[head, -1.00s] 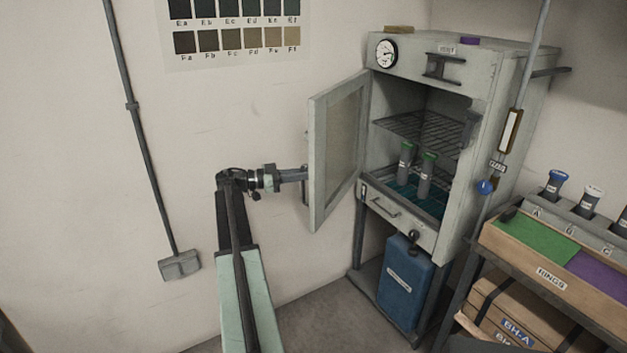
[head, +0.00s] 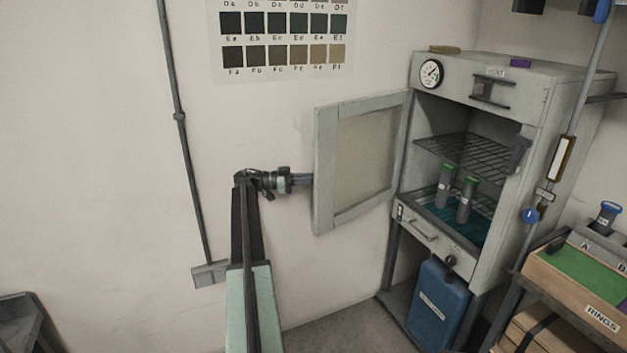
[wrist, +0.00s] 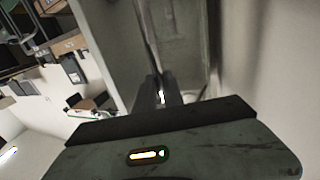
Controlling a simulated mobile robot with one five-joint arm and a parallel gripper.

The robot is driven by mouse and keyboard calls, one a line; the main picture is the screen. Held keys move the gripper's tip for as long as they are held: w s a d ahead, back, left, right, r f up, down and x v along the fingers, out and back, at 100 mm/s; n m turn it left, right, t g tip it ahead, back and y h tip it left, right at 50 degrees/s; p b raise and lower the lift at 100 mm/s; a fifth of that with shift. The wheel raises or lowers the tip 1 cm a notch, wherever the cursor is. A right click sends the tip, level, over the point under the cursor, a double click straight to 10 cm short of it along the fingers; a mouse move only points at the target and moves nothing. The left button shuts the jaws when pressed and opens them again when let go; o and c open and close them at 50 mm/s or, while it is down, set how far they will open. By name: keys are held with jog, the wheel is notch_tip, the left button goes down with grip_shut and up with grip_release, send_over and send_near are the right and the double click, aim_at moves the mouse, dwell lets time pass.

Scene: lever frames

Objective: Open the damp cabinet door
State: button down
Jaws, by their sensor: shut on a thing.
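The damp cabinet (head: 500,112) stands at the right of the head view. Its door (head: 325,172), a grey frame around a pale panel, is swung wide open to the left, near the wall. The inside shows, with wire shelves and two green-capped tubes. My gripper (head: 309,180) reaches the door's free left edge; its fingertips and the handle are hidden behind the door. In the wrist view my gripper (wrist: 161,98) is shut on a narrow bar, which I take for the door handle (wrist: 149,35).
A blue container (head: 440,305) stands under the cabinet. A bench with a wooden tray (head: 570,290) marked RINGS is at the right. A wall pipe (head: 183,150) runs down at the left to a grey box (head: 209,274). Bare floor lies in front of the cabinet.

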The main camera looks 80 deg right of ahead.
jog(key=c, duration=1.5)
grip_release()
jog(key=shift+s+d, duration=0.15)
jog(key=shift+s, duration=0.15)
jog(key=shift+o, duration=0.2)
notch_tip(320, 180, up, 4)
jog(key=p, duration=0.3)
jog(key=shift+w+f+p, duration=0.15)
jog(key=shift+f+p, duration=0.05)
jog(key=shift+p, duration=0.2)
jog(key=s+a, duration=0.2)
jog(key=a, duration=0.6)
jog(key=s+a+r+p, duration=0.1)
jog(key=s+a, duration=0.1)
jog(key=a, duration=0.5)
jog(key=shift+a+r, duration=0.25)
jog(key=shift+a, duration=0.1)
